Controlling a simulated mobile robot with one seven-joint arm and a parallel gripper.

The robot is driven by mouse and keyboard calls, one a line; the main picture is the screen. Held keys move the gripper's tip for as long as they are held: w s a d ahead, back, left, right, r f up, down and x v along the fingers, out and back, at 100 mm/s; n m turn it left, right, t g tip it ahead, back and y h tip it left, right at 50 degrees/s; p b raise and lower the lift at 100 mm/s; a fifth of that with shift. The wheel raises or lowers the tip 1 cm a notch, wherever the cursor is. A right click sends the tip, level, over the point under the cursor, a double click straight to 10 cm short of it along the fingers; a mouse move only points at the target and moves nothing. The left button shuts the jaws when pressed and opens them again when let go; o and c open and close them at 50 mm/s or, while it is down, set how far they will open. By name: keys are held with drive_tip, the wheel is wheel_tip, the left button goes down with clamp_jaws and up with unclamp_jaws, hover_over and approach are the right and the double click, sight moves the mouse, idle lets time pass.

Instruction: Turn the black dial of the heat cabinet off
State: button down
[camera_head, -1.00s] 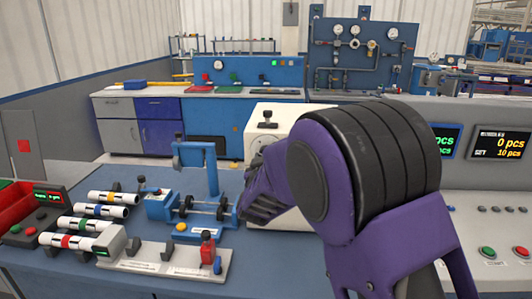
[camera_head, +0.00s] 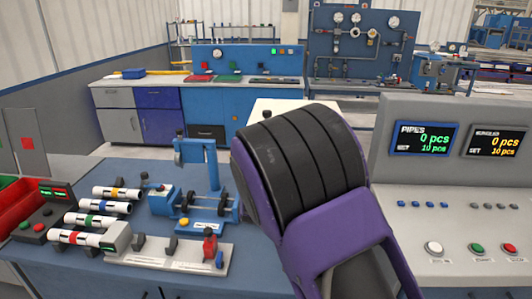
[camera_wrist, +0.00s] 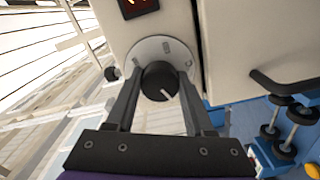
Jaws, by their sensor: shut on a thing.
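The black dial (camera_wrist: 159,82) sits on a round light-grey plate (camera_wrist: 150,49) on the front of the pale heat cabinet (camera_wrist: 112,24). Its white pointer line slants toward the lower right in the wrist view. My gripper (camera_wrist: 160,77) has one finger on each side of the dial and is shut on it. In the head view, my purple and black arm hides the gripper, the dial and most of the cabinet. Only the cabinet's pale top (camera_head: 288,107) shows above the arm.
A dark display (camera_wrist: 138,7) with a lit orange-red symbol is above the dial. A dark handle (camera_wrist: 288,80) sticks out at the right. In the head view, a blue fixture (camera_head: 195,190) and several striped pipes (camera_head: 102,206) are left of my arm; a button console (camera_head: 455,215) is right.

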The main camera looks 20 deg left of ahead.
drive_tip(key=shift+n, duration=0.5)
drive_tip(key=shift+c, duration=1.4)
unclamp_jaws()
drive_tip(key=v, duration=1.7)
drive_tip(key=shift+s, duration=0.25)
